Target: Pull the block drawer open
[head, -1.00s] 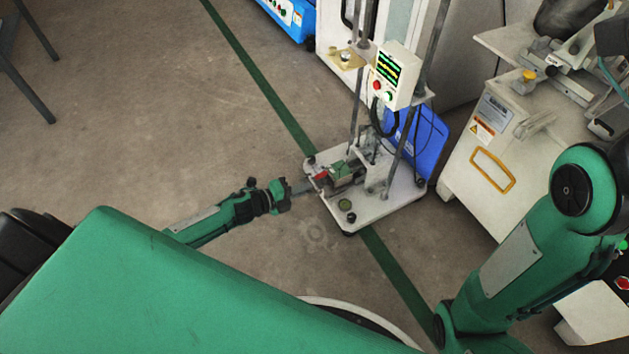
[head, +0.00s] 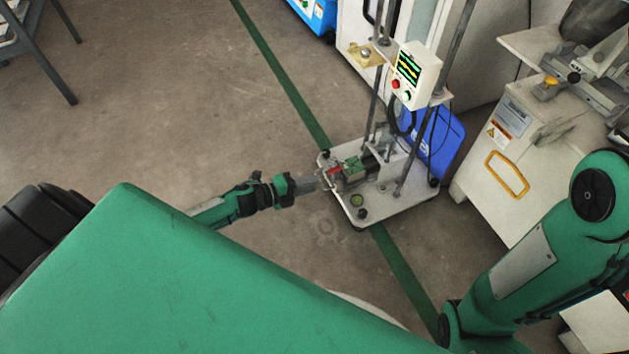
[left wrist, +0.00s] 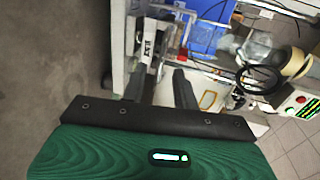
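The block drawer appears to be the small unit with a metal handle (head: 326,179) at the left edge of a white wheeled test stand (head: 385,212). A pale bar with a dark printed label (left wrist: 147,47), probably its front, shows ahead of the fingers in the left wrist view. My left gripper (head: 316,182) reaches in from the left with its tips at or very near the handle; contact cannot be told. In the left wrist view my left gripper (left wrist: 160,80) has its two dark fingers apart, with a pale surface showing between them. My right gripper is outside the views.
The stand carries upright rods and a control box (head: 415,75) with a green display. A blue panel (head: 440,140) stands behind it. A white cabinet with a yellow handle (head: 507,174) is at the right. The floor left of the stand is clear.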

